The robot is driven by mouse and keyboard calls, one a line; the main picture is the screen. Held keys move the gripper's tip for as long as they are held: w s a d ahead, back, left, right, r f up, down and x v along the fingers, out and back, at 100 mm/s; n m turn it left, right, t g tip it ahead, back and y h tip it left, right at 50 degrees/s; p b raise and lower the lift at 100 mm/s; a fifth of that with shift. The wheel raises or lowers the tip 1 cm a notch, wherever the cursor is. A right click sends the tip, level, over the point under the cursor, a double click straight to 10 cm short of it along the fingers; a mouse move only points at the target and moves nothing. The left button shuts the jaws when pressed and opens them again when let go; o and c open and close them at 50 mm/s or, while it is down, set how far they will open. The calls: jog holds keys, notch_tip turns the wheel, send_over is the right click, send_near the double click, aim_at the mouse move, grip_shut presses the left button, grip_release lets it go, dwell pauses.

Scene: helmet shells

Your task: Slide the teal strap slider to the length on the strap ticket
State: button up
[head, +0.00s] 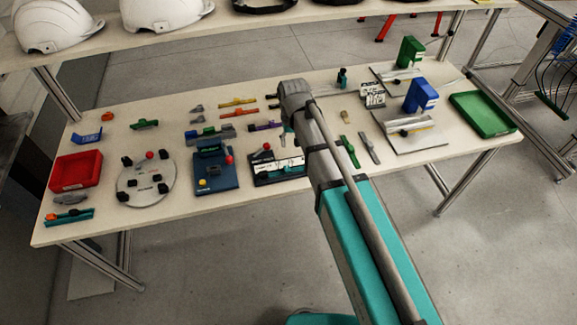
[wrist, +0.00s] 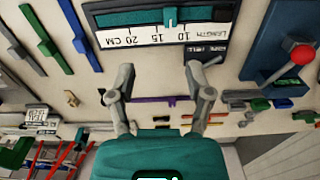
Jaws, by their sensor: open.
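The teal strap slider (wrist: 170,17) sits on a teal strap in a black-framed length gauge (wrist: 232,20) at the top of the wrist view. The gauge's scale appears upside down there, and the slider stands between the 15 and 10 marks. The gauge (head: 262,176) also shows in the head view, partly hidden by my arm. My gripper (wrist: 167,68) is open and empty, its fingertips apart and short of the slider in the picture.
A blue fixture with a red knob (head: 215,172) stands left of the gauge. Green (head: 348,151) and grey (head: 369,147) bars lie to its right. A round white plate (head: 146,190), red tray (head: 77,172) and green tray (head: 483,114) stand farther out. Helmets rest on the shelf behind.

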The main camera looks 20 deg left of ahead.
aim_at(287, 167)
jog(key=shift+s+a, duration=0.15)
jog(key=shift+a, duration=0.7)
jog(key=shift+f, duration=0.1)
notch_tip(287, 167, down, 14)
jog(key=b, duration=1.3)
jog(key=shift+r+b, duration=0.2)
jog(key=shift+b, duration=0.2)
grip_shut()
